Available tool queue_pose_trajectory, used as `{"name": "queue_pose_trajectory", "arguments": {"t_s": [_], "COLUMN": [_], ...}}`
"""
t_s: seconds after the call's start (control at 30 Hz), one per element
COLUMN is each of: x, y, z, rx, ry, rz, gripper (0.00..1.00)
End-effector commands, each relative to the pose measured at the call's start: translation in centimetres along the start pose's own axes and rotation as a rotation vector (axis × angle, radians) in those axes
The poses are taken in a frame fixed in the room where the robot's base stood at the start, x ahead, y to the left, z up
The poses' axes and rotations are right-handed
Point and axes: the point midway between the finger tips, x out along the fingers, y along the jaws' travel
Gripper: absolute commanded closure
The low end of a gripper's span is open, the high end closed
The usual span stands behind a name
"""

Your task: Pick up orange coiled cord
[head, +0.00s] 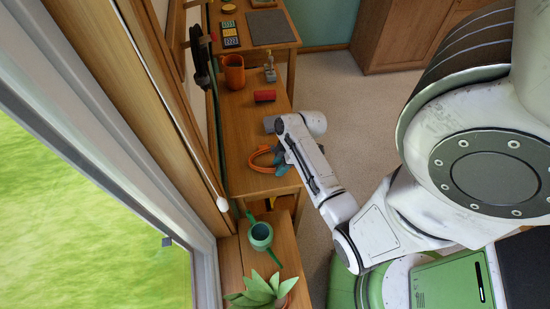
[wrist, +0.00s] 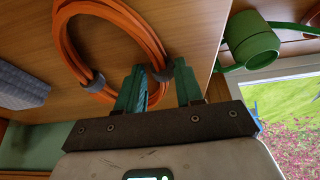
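The orange coiled cord (head: 255,166) lies on the wooden bench, near its front right part in the head view. In the wrist view the cord (wrist: 148,30) fills the upper left as a loop with dark ties. My gripper (head: 282,160) is at the cord's right side in the head view. In the wrist view my gripper (wrist: 163,82) has its two green fingers apart, with the near side of the loop and one dark tie between them. A gap shows beside the cord, so it does not look clamped. The exact fingertip contact is hidden.
A green watering can (head: 260,236) and a potted plant (head: 262,290) stand nearer, by the window. A grey block (wrist: 20,82) lies left of the cord.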

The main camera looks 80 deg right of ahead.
Motion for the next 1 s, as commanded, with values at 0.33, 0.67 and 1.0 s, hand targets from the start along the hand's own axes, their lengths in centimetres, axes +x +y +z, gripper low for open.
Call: {"name": "queue_pose_trajectory", "arguments": {"t_s": [0.33, 0.67, 1.0], "x": [0.0, -0.1, -1.3], "y": [0.0, 0.1, 0.1], "z": [0.0, -0.1, -0.6], "rx": [0.0, 0.0, -0.002], "ry": [0.0, 0.001, 0.002], "rz": [0.0, 0.001, 0.003], "gripper": [0.98, 1.0, 1.0]}}
